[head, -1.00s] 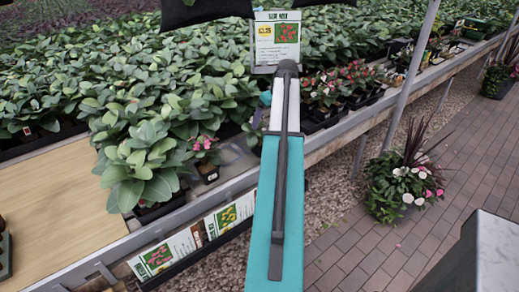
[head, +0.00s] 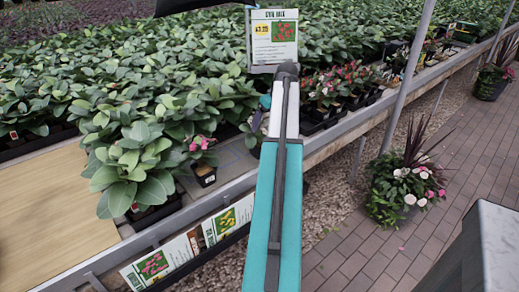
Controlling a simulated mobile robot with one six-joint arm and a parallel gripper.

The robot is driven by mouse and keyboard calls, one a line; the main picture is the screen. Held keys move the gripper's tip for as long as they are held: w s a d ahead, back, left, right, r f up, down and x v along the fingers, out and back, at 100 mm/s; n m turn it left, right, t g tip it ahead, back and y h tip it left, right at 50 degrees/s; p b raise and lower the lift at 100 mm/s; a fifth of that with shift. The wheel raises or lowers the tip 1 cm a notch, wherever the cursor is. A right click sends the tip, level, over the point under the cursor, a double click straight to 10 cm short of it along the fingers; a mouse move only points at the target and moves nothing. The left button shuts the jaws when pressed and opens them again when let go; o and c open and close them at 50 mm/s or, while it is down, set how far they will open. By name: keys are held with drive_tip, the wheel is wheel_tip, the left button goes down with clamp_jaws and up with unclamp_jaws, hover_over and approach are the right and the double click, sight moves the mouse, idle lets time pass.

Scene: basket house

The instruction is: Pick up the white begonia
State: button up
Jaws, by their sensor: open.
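I cannot single out a white begonia for sure. White blooms (head: 402,172) show among pink ones in a mixed pot planter (head: 385,205) on the paving at right. A small green potted plant (head: 250,137) stands at the bench edge just left of my arm. My arm hides part of it, and I see no bloom on it. My gripper (head: 259,118) shows only as a small teal and pale part beside the arm, just above that plant. It is open, and my arm hides most of it. I see nothing held.
A price sign (head: 274,38) stands behind my arm's far end. Leafy plants fill the bench (head: 335,143). A pink-flowered pot (head: 204,172) stands near its edge. A bare wooden board (head: 50,210) lies at left. A metal post (head: 408,80) rises at right. The paving (head: 440,240) is open.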

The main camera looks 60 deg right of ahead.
drive_tip(key=p, duration=0.1)
approach(258, 142)
drive_tip(key=shift+x, duration=1.45)
drive_tip(key=shift+s+a+f, duration=0.15)
drive_tip(key=shift+f, duration=0.1)
drive_tip(key=shift+p+x, duration=0.7)
drive_tip(key=shift+x, duration=1.8)
drive_tip(key=shift+r, duration=0.1)
drive_tip(key=shift+c, duration=0.2)
drive_tip(key=c, duration=1.3)
drive_tip(key=shift+o, duration=0.2)
drive_tip(key=shift+r, duration=0.1)
